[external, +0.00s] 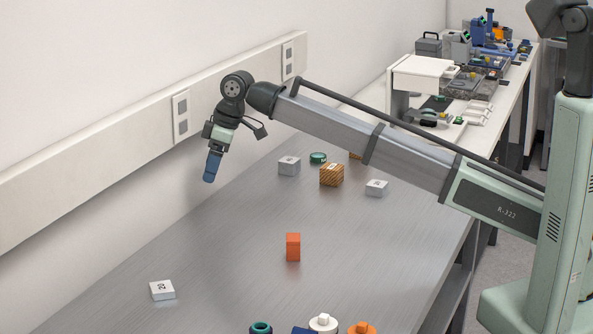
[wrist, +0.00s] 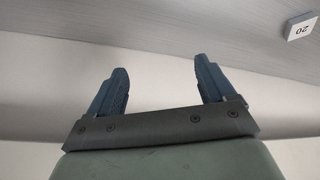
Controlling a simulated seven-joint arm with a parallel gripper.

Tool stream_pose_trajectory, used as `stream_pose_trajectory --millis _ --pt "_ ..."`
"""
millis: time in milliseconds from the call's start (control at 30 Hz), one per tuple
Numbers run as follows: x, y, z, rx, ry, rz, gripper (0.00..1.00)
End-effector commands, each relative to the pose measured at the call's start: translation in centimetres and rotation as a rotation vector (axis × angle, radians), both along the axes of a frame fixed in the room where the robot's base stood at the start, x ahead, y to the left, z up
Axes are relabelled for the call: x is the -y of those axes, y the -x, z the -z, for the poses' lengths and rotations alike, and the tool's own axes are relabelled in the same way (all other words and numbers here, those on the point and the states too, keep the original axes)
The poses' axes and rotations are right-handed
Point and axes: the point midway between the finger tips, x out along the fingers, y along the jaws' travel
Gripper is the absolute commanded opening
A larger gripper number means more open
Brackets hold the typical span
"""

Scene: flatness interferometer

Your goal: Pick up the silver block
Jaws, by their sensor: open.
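Several small pale blocks lie on the grey table, and I cannot tell for certain which is the silver block. A silver-grey block (external: 289,166) is at the back left, and a lighter grey block (external: 376,188) is right of it. A flat white block marked 20 (external: 162,290) lies at the front left; it also shows at the top right of the wrist view (wrist: 302,26). My gripper (external: 209,179) is above the table by the wall, apart from all blocks. In the wrist view its blue fingers (wrist: 160,68) are open with nothing between them.
A wood-patterned block (external: 331,174) and a green ring (external: 318,158) sit close to the silver-grey block. An orange block (external: 293,247) stands mid-table. White (external: 323,323) and orange (external: 362,328) parts are at the front edge. The wall (external: 100,100) bounds the left; table between is clear.

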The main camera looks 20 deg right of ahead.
Motion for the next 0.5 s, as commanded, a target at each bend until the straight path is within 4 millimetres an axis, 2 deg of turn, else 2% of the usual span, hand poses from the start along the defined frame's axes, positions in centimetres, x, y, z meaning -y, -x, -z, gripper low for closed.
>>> stream_pose_trajectory --millis 33,200,333,500 --pt "2.4 -2.0 -0.3 0.003 -0.005 0.035 0.83" --pt "9.9 -7.6 -1.1 0.014 -0.015 0.139 0.83" --pt "16.1 -10.9 -1.7 0.024 -0.024 0.219 0.83" --pt "24.7 -13.9 -2.3 0.036 -0.034 0.322 0.83"
